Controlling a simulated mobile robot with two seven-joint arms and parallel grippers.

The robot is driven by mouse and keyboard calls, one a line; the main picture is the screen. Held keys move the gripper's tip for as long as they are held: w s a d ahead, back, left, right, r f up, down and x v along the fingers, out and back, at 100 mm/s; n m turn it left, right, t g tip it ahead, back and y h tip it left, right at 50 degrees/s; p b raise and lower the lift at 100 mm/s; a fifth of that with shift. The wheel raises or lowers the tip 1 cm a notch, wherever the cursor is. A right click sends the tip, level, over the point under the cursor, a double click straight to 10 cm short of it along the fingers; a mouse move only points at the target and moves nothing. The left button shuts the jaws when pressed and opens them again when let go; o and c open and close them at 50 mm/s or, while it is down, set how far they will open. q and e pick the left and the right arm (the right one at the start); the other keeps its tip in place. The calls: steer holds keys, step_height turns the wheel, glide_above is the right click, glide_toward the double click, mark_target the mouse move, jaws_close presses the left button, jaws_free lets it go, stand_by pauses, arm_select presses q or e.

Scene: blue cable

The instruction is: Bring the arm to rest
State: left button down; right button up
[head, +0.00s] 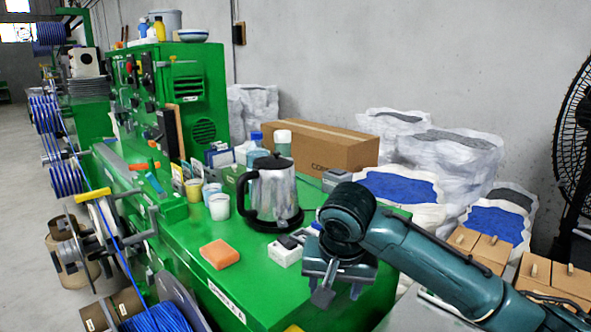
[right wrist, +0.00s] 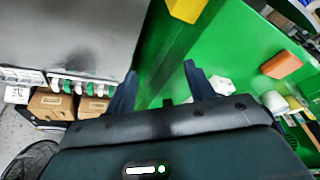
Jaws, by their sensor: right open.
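My right arm (head: 440,260) comes in from the lower right in the head view, bent over the green machine top. Its gripper (head: 338,290) hangs downward in front of the kettle, over the green surface. In the right wrist view the gripper (right wrist: 160,85) shows two dark fingers spread apart, with nothing between them but the green edge below. My left gripper is not in the head view.
A silver kettle (head: 272,195), a white box (head: 284,252) and an orange sponge (head: 219,254) stand near the gripper. A cardboard box (head: 325,147) is behind. White sacks (head: 450,165) and a black fan (head: 578,130) stand right. Blue cable (head: 155,320) lies lower left.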

steer(key=s+a+f+n+y, duration=0.1)
steer(key=s+f+n+y, duration=0.3)
steer(key=s+f, duration=0.8)
steer(key=s+d+f+h, duration=0.2)
steer(key=s+d+f, duration=0.2)
steer(key=s+d, duration=0.35)
steer(key=s+d+f+h, duration=0.2)
steer(key=s+d+f, duration=0.2)
steer(key=s+d, duration=0.35)
steer(key=w+a+f+n+t+y+p, duration=0.1)
steer(key=w+a+f+t+y, duration=0.2)
steer(key=w+a+f+t, duration=0.2)
steer(key=shift+w+a+f+t, duration=0.3)
steer(key=shift+a+t, duration=0.45)
steer(key=shift+t, duration=0.15)
steer(key=shift+c, duration=0.3)
